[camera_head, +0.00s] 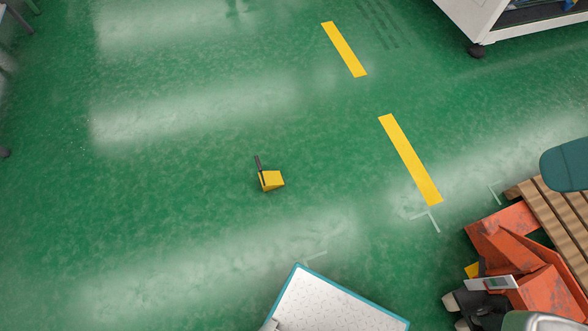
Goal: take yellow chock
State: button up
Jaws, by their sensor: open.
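The yellow chock (271,181) sits on the green floor near the middle of the head view. It is a small wedge-like block with a thin dark handle (259,164) standing up from its left side. Nothing touches it or covers it. My gripper is not in view.
Open green floor (180,190) surrounds the chock. Yellow floor stripes (409,158) lie to its right. A white speckled surface with a teal edge (330,305) is at the bottom. Orange equipment (515,255) and a wooden pallet (555,212) stand lower right. A white cabinet (470,15) is upper right.

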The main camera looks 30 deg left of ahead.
aim_at(270, 179)
jog(key=i, duration=0.8)
jog(key=u, duration=0.7)
jog(key=i, duration=0.4)
jog(key=u, duration=0.45)
